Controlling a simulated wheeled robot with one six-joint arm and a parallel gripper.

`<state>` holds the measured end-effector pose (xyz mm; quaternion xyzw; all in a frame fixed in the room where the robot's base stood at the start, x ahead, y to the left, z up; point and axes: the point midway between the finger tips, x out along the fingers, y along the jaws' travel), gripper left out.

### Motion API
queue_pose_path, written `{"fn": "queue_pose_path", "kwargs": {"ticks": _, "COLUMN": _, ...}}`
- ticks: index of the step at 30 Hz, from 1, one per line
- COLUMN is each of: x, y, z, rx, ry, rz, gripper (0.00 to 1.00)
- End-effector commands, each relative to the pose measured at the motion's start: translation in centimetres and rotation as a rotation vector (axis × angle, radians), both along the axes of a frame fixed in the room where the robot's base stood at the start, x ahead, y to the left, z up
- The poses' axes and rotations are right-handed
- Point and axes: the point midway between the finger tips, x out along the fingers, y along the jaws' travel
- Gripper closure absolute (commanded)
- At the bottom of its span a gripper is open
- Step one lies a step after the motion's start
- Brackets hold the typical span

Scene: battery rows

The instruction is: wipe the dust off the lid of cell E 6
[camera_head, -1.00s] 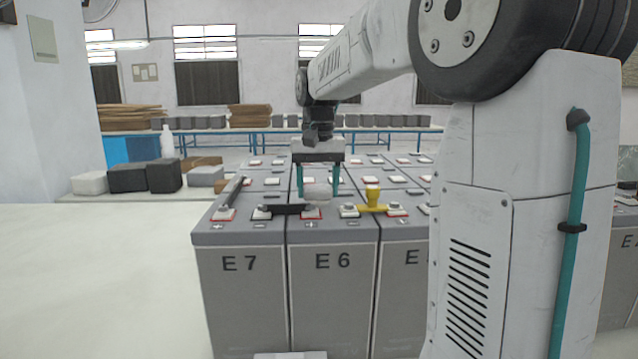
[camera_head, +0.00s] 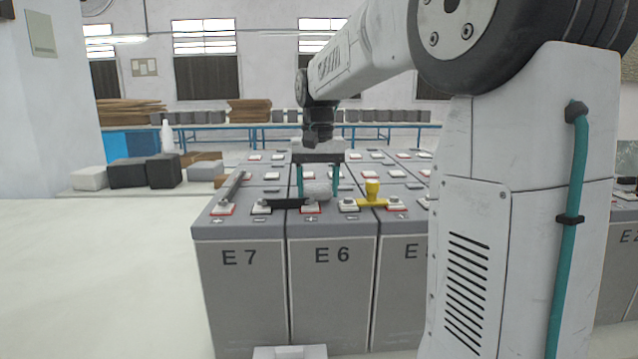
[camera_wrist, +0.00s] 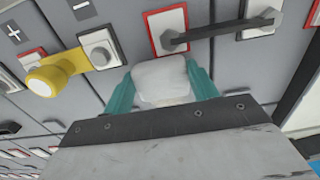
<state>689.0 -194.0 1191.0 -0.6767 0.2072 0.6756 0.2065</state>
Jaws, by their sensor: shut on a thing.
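Cell E 6 (camera_head: 333,282) is a grey box in the front row, between E 7 and a partly hidden cell. Its grey lid (camera_head: 335,228) has terminals with red and white surrounds. I cannot make out dust on it. My gripper (camera_head: 317,190) hangs over the rear part of this lid, its teal fingers shut on a pale whitish pad (camera_head: 316,189). The pad also shows in the wrist view (camera_wrist: 163,80), between the fingers, close to a red-framed terminal. I cannot tell whether the pad touches the lid.
A dark bar (camera_head: 286,204) links terminals of E 7 (camera_head: 240,290) and E 6, left of the pad. More cells lie behind. My arm hides the right side. Open floor (camera_head: 90,280) lies left.

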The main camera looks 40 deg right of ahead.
Motion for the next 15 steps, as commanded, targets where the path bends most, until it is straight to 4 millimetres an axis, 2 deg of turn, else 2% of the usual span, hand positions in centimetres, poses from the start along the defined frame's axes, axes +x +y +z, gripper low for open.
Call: {"fn": "queue_pose_path", "kwargs": {"ticks": 15, "x": 0.22, "y": -0.18, "z": -0.67, "rx": 0.001, "ry": 0.001, "rz": 0.0, "gripper": 0.75}}
